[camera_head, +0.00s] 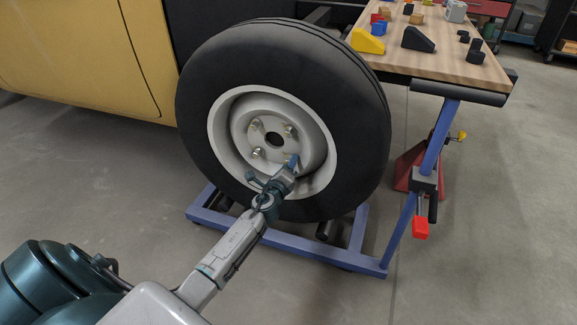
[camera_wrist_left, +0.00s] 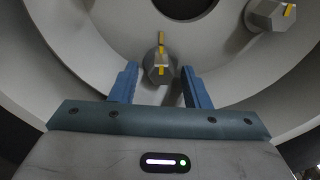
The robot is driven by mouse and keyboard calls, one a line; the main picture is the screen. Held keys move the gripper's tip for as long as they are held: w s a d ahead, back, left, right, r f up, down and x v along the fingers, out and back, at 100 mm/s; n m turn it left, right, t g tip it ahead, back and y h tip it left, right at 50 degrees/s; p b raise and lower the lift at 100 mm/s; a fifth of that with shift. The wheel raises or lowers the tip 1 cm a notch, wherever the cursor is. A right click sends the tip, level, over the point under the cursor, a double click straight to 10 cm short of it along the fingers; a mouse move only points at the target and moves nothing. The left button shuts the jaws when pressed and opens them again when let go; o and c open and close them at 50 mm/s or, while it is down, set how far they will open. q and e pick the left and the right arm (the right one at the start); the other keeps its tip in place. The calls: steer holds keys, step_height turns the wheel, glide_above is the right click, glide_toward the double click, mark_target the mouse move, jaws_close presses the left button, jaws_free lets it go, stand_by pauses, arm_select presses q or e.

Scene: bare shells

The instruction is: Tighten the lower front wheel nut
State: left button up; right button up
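The wheel (camera_head: 355,130) stands upright, with a pale rim and several hex nuts around a dark centre hole. My left gripper (camera_head: 276,172) is at the lower right of the hub in the head view and hides the nut there. In the left wrist view, a grey hex wheel nut (camera_wrist_left: 157,72) with a yellow stripe lies centred in the gap between my two blue fingers (camera_wrist_left: 160,88). The fingers are open, with a visible gap on both sides of the nut. A yellow mark (camera_wrist_left: 162,40) shows just above the nut. My right gripper is not in view.
A second nut (camera_wrist_left: 270,14) is at the upper right in the wrist view. The curved rim wall (camera_wrist_left: 40,65) surrounds the fingers. A blue stand (camera_head: 375,265) holds the wheel. A wooden bench (camera_head: 440,68) with blocks is at the right; a yellow body panel (camera_head: 60,55) is at the left.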

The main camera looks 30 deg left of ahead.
arm_select(q)
steer(key=p+v, duration=0.1)
steer(key=v, duration=0.9)
steer(key=shift+s, duration=0.4)
